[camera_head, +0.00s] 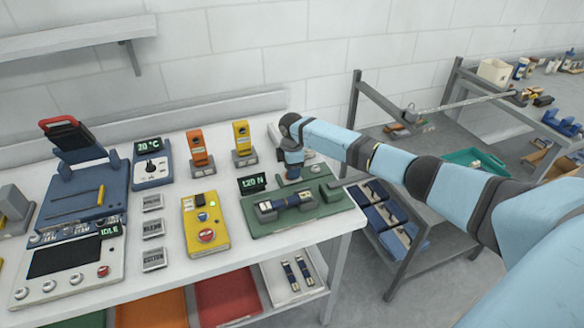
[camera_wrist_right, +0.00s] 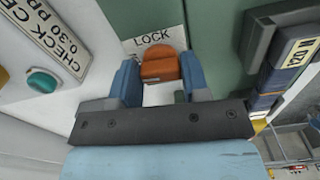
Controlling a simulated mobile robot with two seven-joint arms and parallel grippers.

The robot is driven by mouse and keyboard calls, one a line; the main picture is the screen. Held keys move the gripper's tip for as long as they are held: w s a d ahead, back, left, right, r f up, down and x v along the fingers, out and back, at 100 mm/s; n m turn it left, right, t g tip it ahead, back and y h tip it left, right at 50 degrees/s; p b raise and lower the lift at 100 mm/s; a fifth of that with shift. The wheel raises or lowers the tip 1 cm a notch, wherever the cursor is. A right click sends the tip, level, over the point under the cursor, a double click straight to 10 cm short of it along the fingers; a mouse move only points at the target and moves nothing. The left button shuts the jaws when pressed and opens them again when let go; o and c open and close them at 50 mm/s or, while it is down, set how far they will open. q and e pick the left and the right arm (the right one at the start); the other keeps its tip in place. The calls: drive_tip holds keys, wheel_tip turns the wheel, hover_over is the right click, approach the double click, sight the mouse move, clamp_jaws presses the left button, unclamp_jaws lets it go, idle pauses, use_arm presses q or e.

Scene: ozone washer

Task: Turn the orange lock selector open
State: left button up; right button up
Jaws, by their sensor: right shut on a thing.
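The orange lock selector (camera_wrist_right: 160,64) shows in the right wrist view, on a white plate marked LOCK (camera_wrist_right: 152,36). My right gripper (camera_wrist_right: 160,76) is shut on it, one blue finger at each side. In the head view my right gripper (camera_head: 292,172) points down at the back of the green fixture (camera_head: 262,226) on the table, and hides the selector there. The fixture's display (camera_head: 252,183) reads 120 N. My left gripper is not in view.
A yellow control box (camera_head: 205,225) with a red button stands left of the fixture. Orange (camera_head: 198,150) and yellow (camera_head: 242,142) upright devices stand behind it. In the wrist view a label plate (camera_wrist_right: 50,35) and a teal button (camera_wrist_right: 42,80) lie left of the selector.

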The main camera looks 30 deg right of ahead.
drive_tip(key=shift+n, duration=0.6)
drive_tip(key=o, duration=0.9)
wheel_tip(320, 180, up, 14)
drive_tip(key=shift+f+b, duration=0.1)
drive_tip(key=shift+b, duration=0.5)
drive_tip(key=shift+f, duration=0.1)
